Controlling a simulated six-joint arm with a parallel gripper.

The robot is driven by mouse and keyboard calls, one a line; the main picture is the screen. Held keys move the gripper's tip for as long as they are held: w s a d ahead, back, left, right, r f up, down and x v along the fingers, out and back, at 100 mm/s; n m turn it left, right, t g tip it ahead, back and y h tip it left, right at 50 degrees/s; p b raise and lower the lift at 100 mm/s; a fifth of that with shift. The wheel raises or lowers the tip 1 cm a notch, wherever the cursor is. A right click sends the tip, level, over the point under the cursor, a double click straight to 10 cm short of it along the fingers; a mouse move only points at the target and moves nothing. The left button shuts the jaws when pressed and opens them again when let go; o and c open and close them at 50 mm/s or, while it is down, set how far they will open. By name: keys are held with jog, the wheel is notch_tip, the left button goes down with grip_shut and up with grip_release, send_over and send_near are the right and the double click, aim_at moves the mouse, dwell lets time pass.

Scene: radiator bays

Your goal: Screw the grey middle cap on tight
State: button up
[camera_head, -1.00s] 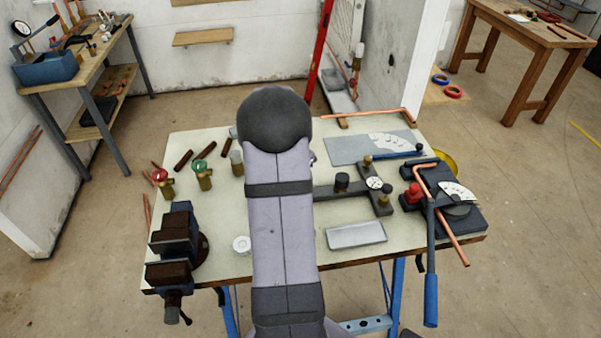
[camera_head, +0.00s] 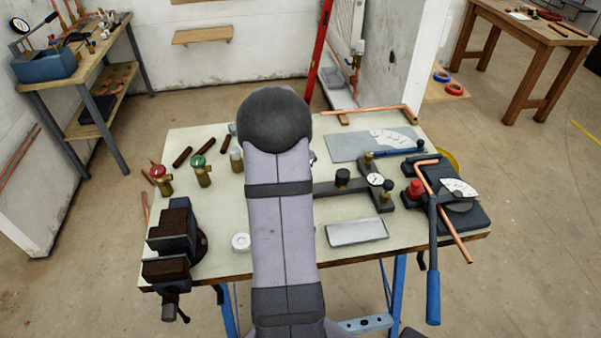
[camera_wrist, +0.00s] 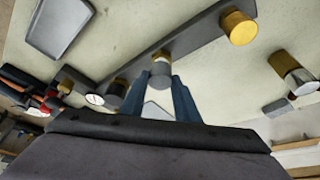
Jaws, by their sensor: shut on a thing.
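In the wrist view the grey middle cap (camera_wrist: 160,68) is between the two blue fingers of my gripper (camera_wrist: 162,82), which are shut on it. Brass shows at its top edge, by the dark manifold bar (camera_wrist: 195,35). I cannot tell how tightly the cap is seated. A brass port (camera_wrist: 238,28) stands at the bar's right end. Another capped post (camera_wrist: 117,88) is left of my gripper, beside a round gauge (camera_wrist: 95,99). In the head view the bar (camera_head: 325,188) runs behind my arm, which hides the held cap and my gripper.
A grey tray (camera_head: 357,232) lies in front of the bar. A pipe bender (camera_head: 455,200) stands at the right and a vise (camera_head: 175,240) at the left. Valves (camera_head: 200,172) stand at the back left. A small white piece (camera_head: 241,243) lies beside my arm.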

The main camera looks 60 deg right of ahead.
jog(key=shift+f, duration=0.1)
jog(key=o, duration=1.1)
jog(key=b+v, duration=0.2)
jog(key=v, duration=0.5)
jog(key=shift+a, duration=0.15)
